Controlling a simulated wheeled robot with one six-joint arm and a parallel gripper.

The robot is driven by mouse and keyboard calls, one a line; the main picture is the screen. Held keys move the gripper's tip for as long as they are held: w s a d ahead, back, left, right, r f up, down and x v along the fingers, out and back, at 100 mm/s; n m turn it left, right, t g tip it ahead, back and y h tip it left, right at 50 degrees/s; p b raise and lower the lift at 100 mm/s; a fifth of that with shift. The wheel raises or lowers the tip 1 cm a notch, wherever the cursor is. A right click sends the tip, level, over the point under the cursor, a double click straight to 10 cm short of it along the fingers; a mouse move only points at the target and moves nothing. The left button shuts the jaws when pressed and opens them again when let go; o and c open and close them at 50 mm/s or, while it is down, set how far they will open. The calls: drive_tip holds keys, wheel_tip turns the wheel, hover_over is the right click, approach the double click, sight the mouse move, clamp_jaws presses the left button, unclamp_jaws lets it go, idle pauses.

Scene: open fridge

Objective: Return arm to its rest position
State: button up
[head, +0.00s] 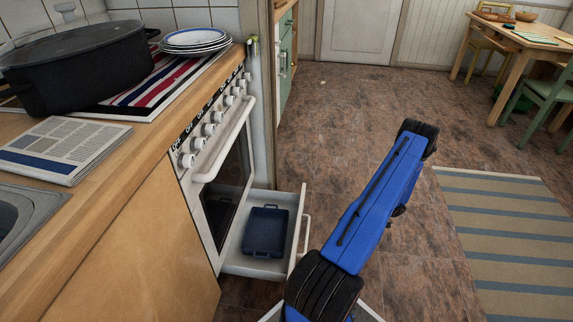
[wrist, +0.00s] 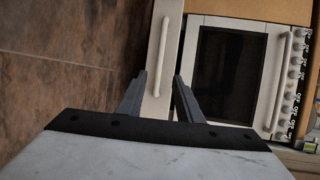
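My blue arm (head: 375,205) reaches forward from the bottom middle of the head view, its far joint above the brown floor. My gripper is not visible in the head view. In the wrist view my gripper (wrist: 159,76) has its two dark fingers apart, with nothing held between them. The front of the pulled-out oven drawer (wrist: 164,50) and its white handle show beyond and between the fingertips. I cannot tell the distance from fingers to handle.
The drawer (head: 234,245) below the oven stands open with a dark blue tray (head: 266,231) inside. The counter holds a black pot (head: 85,68), stacked plates (head: 193,38) and a newspaper (head: 62,146). A striped rug (head: 510,225) lies right. Floor beyond my arm is clear.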

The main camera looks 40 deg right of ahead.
drive_tip(key=w+a+r+n+g+h, duration=0.1)
drive_tip(key=w+a+r+g, duration=0.3)
drive_tip(key=r, duration=0.6)
drive_tip(key=w+a+r+n+g+h, duration=0.1)
drive_tip(key=w+a+r+h, duration=0.15)
drive_tip(key=w+r, duration=0.5)
drive_tip(key=w+a+r+n+g+h, duration=0.1)
drive_tip(key=w+a+r+g, duration=0.25)
drive_tip(key=r, duration=0.85)
drive_tip(key=w+a+r+n+h, duration=0.1)
drive_tip(key=w+a+r+h, duration=0.15)
drive_tip(key=a+r, duration=0.7)
drive_tip(key=s+a+r+n+h, duration=0.1)
drive_tip(key=s+a+r+h, duration=0.1)
drive_tip(key=a+r, duration=0.6)
drive_tip(key=s+a+r+n+h, duration=0.1)
drive_tip(key=s+a+r+h, duration=0.15)
drive_tip(key=a+r, duration=0.5)
drive_tip(key=s+a+r+t+h, duration=0.2)
drive_tip(key=s+a+t, duration=0.3)
drive_tip(key=s+a, duration=0.8)
drive_tip(key=shift+s+a+r+n, duration=0.15)
drive_tip(key=shift+s+r+n, duration=0.25)
drive_tip(key=shift+s+r, duration=0.2)
